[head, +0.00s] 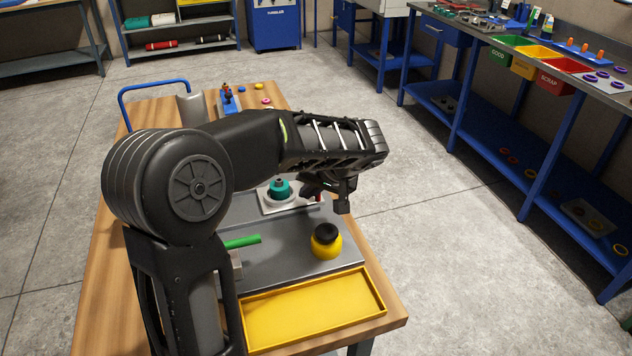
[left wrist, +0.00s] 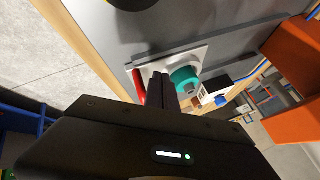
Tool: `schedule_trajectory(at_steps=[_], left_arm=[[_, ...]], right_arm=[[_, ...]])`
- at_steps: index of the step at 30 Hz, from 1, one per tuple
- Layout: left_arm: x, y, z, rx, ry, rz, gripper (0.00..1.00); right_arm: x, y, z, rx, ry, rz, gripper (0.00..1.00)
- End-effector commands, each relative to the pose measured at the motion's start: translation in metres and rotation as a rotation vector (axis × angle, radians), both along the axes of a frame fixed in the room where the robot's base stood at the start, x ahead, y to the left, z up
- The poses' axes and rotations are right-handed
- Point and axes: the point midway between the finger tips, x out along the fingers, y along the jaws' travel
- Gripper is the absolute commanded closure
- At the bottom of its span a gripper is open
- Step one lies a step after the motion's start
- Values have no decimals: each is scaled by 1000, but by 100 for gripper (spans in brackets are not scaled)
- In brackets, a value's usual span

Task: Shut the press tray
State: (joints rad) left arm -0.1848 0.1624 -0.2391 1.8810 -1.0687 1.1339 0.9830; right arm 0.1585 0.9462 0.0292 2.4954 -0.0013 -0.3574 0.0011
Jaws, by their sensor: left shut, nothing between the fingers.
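A white plate (head: 268,207), which looks like the press tray, lies on the grey base plate (head: 290,243). A teal round part (head: 279,189) stands on it. The left wrist view shows the white plate (left wrist: 198,52), the teal part (left wrist: 187,78) and a red bar (left wrist: 139,87) along the plate's edge. My left gripper (head: 343,206) is shut and empty beside the red bar, at the right of the plate. In the left wrist view its fingers (left wrist: 161,82) point over the plate's edge; I cannot tell whether they touch it. My left arm hides much of the press. My right gripper is out of view.
A yellow jar with a black top (head: 326,243) stands on the base plate. A green bar (head: 242,242) is left of it. A yellow tray (head: 310,312) lies in front. A blue-framed bench (head: 530,75) stands at the right, with open floor between.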

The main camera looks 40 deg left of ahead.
Motion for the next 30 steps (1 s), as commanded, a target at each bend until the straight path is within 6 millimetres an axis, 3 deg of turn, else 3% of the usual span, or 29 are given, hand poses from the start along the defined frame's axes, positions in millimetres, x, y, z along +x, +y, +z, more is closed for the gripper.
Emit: schedule_trajectory(at_steps=[6,20,30], left_arm=[[2,9,-13,-1,0,0,100],[0,12,-14,0,-2,0,100],[-37,37,-18,-2,-4,4,100]], right_arm=[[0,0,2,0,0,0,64],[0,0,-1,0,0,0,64],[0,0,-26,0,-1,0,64]])
